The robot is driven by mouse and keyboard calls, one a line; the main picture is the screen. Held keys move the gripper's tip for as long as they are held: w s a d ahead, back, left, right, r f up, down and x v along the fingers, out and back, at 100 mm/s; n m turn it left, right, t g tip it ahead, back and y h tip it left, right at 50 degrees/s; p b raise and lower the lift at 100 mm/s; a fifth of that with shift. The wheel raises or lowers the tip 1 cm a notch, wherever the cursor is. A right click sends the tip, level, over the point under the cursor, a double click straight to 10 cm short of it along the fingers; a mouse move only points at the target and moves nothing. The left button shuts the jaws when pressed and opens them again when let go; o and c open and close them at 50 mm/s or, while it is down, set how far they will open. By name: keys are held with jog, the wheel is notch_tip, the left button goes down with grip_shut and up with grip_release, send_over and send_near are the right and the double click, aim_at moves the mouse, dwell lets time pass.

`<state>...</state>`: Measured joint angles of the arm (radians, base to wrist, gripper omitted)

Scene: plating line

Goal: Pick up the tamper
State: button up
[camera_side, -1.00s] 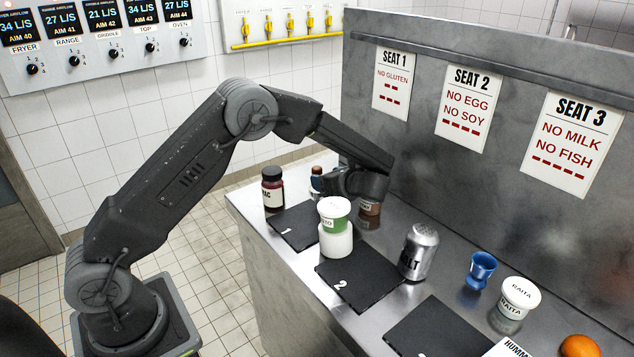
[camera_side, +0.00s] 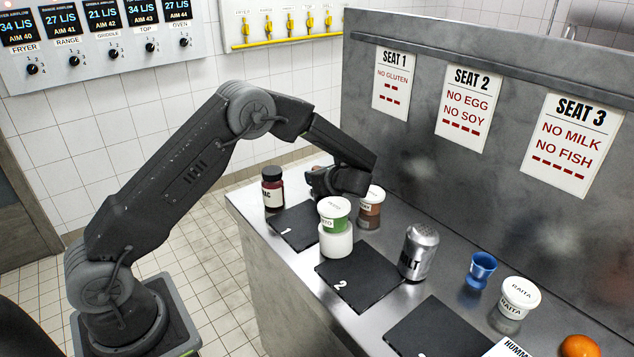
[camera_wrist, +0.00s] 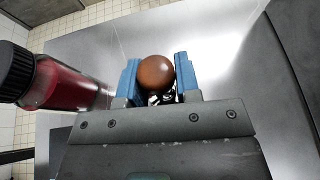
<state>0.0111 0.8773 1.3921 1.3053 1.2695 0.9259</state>
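The tamper (camera_wrist: 156,71) shows in the wrist view as a round brown knob with bits of shiny metal below it. It lies between the two blue fingers of my gripper (camera_wrist: 158,80), one finger on each side. I see no clear gap beside the knob, but cannot tell whether the fingers press on it. In the side view my gripper (camera_side: 322,183) is low over the counter's far left part, and its wrist hides most of the tamper.
A dark-capped red bottle (camera_side: 272,188) stands just left of my gripper; it is also close in the wrist view (camera_wrist: 60,82). A brown, white-lidded jar (camera_side: 370,211) is to the right. Slate 1 (camera_side: 293,232) and a green-and-white stack of tubs (camera_side: 335,238) are in front.

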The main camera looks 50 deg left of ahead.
jog(key=c, duration=0.4)
jog(key=shift+c, duration=0.2)
